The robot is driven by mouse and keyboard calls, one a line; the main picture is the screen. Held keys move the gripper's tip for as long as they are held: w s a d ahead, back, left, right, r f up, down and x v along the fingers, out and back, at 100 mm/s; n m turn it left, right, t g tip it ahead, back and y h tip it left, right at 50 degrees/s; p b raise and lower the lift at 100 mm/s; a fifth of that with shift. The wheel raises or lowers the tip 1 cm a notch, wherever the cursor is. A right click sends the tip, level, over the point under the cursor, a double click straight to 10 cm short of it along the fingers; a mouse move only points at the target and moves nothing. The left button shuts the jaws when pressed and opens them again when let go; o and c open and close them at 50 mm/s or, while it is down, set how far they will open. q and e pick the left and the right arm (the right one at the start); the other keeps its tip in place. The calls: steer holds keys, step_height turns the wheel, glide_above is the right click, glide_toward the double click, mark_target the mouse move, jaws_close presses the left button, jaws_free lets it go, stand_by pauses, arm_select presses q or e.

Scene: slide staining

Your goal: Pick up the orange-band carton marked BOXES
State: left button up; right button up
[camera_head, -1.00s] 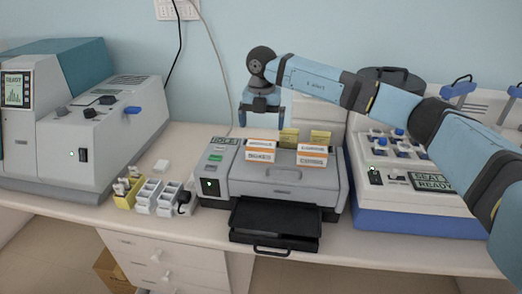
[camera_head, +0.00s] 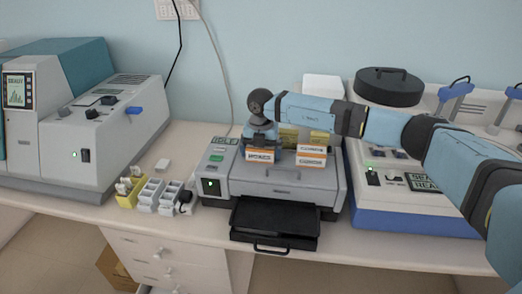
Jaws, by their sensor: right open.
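The orange-band carton marked BOXES (camera_head: 260,156) stands on top of the grey printer-like machine, its label facing me. My right gripper (camera_head: 262,143) points down directly over it, open, with its jaws at the carton's upper part. The jaws hide the carton's top, and I cannot tell whether they touch it. A second orange-band carton (camera_head: 311,157) with a different label stands just to the right. My left gripper is not in view.
Yellow cartons (camera_head: 319,137) stand behind, partly hidden by my right arm. A black tray (camera_head: 275,222) juts from the machine's front. Small white and yellow racks (camera_head: 148,194) sit to the left. A blue-based device (camera_head: 415,219) stands close on the right.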

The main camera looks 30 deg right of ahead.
steer(key=c, duration=0.6)
steer(key=shift+r, duration=0.1)
steer(key=shift+c, duration=0.2)
